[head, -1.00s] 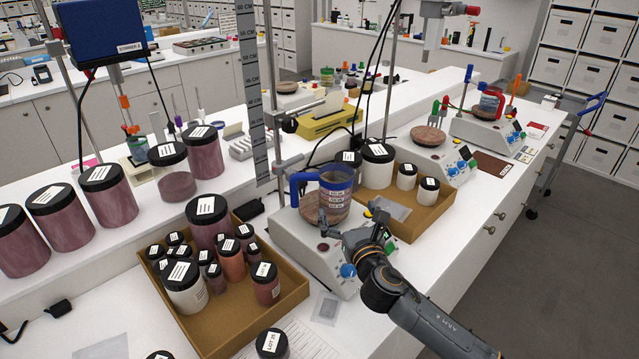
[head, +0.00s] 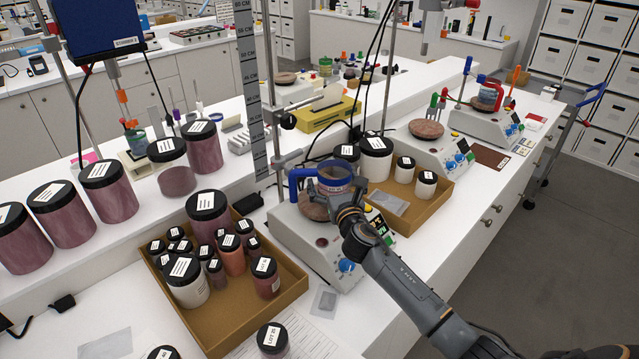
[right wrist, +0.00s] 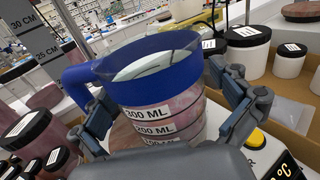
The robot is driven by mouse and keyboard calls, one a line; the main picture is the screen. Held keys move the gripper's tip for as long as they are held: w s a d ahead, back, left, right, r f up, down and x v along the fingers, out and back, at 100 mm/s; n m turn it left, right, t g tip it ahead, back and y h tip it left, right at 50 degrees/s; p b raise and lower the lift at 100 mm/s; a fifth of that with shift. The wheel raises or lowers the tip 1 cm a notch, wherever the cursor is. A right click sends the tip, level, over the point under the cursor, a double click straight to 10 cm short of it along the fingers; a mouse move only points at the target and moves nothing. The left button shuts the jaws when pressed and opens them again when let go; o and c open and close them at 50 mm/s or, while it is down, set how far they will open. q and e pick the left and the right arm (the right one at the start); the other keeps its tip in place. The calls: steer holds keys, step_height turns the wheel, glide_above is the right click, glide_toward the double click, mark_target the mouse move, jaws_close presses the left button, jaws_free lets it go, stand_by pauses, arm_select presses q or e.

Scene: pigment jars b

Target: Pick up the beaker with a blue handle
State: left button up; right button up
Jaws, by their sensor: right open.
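The beaker with a blue handle (head: 334,178) has a blue rim and stands upright at the hot plate stirrer (head: 306,239) in the middle of the head view. Its handle (head: 297,183) points left. In the right wrist view the beaker (right wrist: 160,75) fills the centre, with millilitre labels on its side. My right gripper (head: 346,203) is open at the beaker's near side, and hides its lower part in the head view. In the right wrist view its fingers (right wrist: 163,105) lie on either side of the beaker, the left one by the handle; contact cannot be told. My left gripper is out of view.
A cardboard tray (head: 293,292) of lidded jars stands left of the stirrer, another tray (head: 432,214) with white jars right behind it. A metal stand rod (head: 272,90) and ruler (head: 249,100) rise behind. A second beaker (head: 488,96) stands on a far stirrer.

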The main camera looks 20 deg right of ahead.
steer(key=shift+s, duration=0.15)
steer(key=shift+c, duration=1.1)
steer(key=c, duration=1.1)
steer(key=shift+r, duration=0.1)
steer(key=c, duration=0.3)
steer(key=shift+r, duration=0.1)
